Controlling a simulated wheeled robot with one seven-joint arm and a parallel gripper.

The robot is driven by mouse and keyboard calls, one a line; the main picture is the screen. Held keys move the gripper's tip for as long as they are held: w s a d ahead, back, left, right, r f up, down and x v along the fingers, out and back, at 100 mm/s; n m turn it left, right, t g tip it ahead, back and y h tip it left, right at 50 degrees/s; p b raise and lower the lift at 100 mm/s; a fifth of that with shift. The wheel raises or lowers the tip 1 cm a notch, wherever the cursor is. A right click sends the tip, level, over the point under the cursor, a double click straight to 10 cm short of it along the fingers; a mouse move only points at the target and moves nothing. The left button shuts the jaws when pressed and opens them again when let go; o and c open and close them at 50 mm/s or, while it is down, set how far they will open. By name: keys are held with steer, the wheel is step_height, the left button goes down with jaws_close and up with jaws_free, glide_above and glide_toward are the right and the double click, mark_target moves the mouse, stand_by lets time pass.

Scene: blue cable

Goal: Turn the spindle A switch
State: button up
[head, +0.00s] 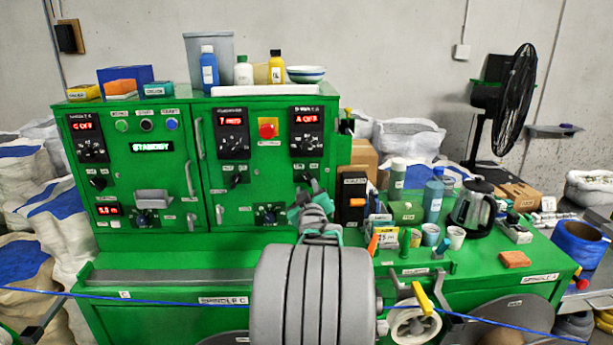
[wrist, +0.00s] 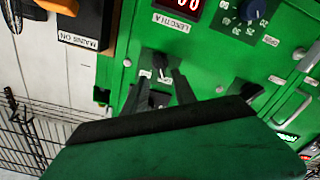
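The green control cabinet (head: 130,220) fills the left and middle of the head view. On its right door, the A panel (head: 306,133) has a red display reading A OFF. My gripper (head: 311,190) is low in front of that door and hides part of the area under the panel. In the wrist view, my gripper (wrist: 160,82) has two dark fingers spread apart with a gap between them. A small black switch knob (wrist: 160,63) with a pale label sits just beyond the fingertips, roughly in line with the gap. I cannot tell whether the fingers touch it.
A black box with an orange button (head: 352,200) stands right beside the door; it also shows in the wrist view (wrist: 75,25). Cups, bottles and a kettle (head: 472,208) crowd the right worktop. A blue cable (head: 190,301) runs across the front.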

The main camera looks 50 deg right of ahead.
mark_target(306, 179)
steer(key=p+x, duration=0.1)
steer(key=x, duration=0.4)
steer(key=shift+w+d+p, duration=0.15)
steer(key=shift+w+p, duration=0.05)
steer(key=shift+p, duration=0.15)
jaws_close()
